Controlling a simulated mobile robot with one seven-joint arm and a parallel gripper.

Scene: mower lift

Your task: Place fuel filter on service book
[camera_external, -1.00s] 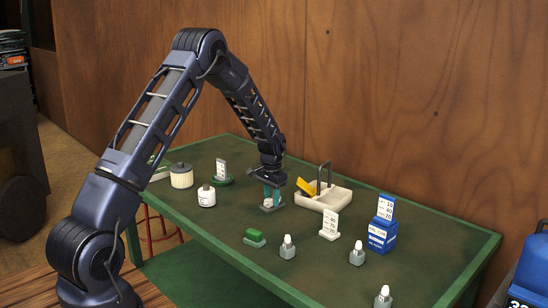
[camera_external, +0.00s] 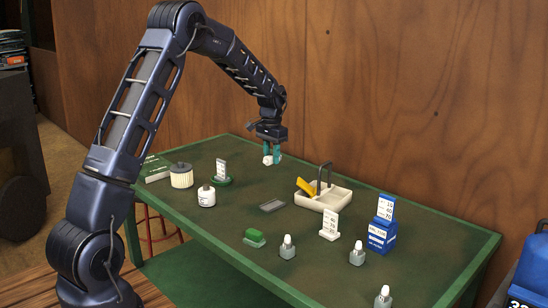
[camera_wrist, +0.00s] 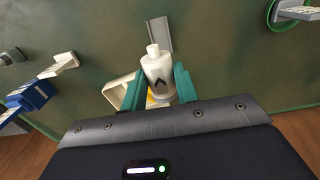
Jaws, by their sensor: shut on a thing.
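My gripper (camera_external: 272,153) has teal fingers shut on the fuel filter (camera_external: 268,159). The filter is a white cylinder with a narrow nozzle. In the wrist view the filter (camera_wrist: 158,75) shows a black arrow mark between the two fingers. It is held in the air, clear of the table, above the area behind the grey plate (camera_external: 272,206). The service book (camera_external: 156,168) is a green book with pale page edges. It lies flat at the far left end of the table, well to the left of my gripper, and its top looks bare.
Near the book stand a pleated cream filter (camera_external: 181,176), a white canister (camera_external: 206,196) and a green-based label stand (camera_external: 221,174). A cream tray (camera_external: 321,200) with a tall handle is right of the plate. Bottles and a blue box (camera_external: 382,236) stand farther right.

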